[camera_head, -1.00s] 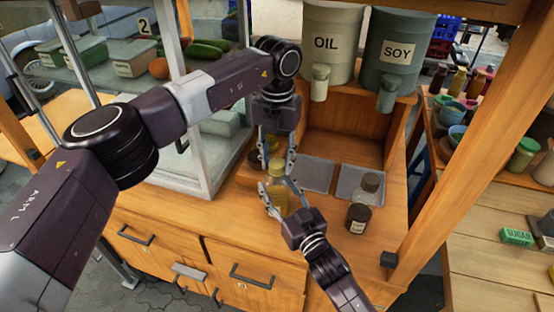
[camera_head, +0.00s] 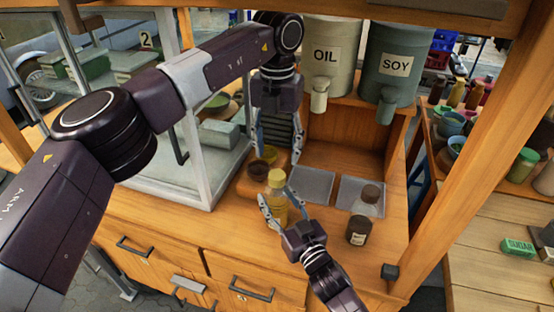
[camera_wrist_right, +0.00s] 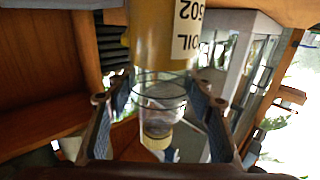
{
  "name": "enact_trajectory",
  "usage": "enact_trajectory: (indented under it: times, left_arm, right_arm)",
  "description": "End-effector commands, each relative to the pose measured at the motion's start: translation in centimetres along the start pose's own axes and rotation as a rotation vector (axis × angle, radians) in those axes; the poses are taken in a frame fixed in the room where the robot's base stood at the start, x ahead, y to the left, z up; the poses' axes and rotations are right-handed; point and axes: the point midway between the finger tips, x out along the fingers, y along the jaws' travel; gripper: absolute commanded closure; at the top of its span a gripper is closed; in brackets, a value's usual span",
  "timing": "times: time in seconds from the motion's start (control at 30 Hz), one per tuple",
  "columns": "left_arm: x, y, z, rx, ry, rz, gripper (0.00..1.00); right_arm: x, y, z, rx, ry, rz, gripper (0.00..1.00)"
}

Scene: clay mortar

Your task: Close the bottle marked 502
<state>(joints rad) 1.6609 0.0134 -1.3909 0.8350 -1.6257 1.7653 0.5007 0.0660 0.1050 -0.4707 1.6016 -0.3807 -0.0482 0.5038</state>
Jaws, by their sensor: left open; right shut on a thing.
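How tight the cap is I cannot tell. My right gripper (camera_head: 278,198) is shut on the bottle from the near side; its fingers flank the clear part in the wrist view. My left gripper (camera_head: 278,156) is open and empty, pointing down just above the cap.
A brown bowl (camera_head: 258,170) sits left of the bottle. Grey trays (camera_head: 312,186) lie behind it and to the right. OIL (camera_head: 331,55) and SOY (camera_head: 392,62) dispensers are on the shelf. A glass case (camera_head: 205,170) stands left.

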Motion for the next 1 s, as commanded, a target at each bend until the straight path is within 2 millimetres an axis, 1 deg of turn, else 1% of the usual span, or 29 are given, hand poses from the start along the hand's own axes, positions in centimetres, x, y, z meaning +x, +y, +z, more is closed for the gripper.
enact_trajectory:
  times: [0.1,0.3,0.33,0.5,0.73,0.83,0.93,1.0]
  left_arm:
    - [-0.4,0.0,0.0,0.0,0.001,0.0,0.47]
    - [-0.3,0.0,0.0,0.0,0.001,0.0,0.47]
    - [-0.3,0.0,0.0,0.0,0.001,0.0,0.47]
    - [-0.3,0.0,0.0,0.0,0.001,0.0,0.47]
    - [-0.3,0.0,0.0,0.0,0.0,0.0,0.47]
    - [-0.3,0.0,0.0,-0.001,0.0,0.0,0.47]
    - [-0.3,0.0,0.0,-0.001,0.0,0.0,0.47]
    - [-0.3,0.0,0.0,-0.001,0.0,0.0,0.47]
  right_arm:
    - [0.0,0.0,0.0,0.0,-0.001,0.0,1.0]
    - [0.0,0.0,0.0,0.0,-0.001,0.0,1.0]
    - [0.0,0.0,0.0,0.0,-0.001,0.0,0.49]
    - [0.0,0.0,0.0,0.0,0.0,0.0,0.32]
    - [0.0,0.0,0.0,0.0,0.0,0.0,0.32]
    - [-0.3,0.0,0.1,0.0,-0.001,0.0,0.32]
    - [-1.4,0.0,0.1,0.0,-0.002,0.0,0.32]
    - [-2.6,0.0,0.2,0.0,-0.003,0.0,0.32]
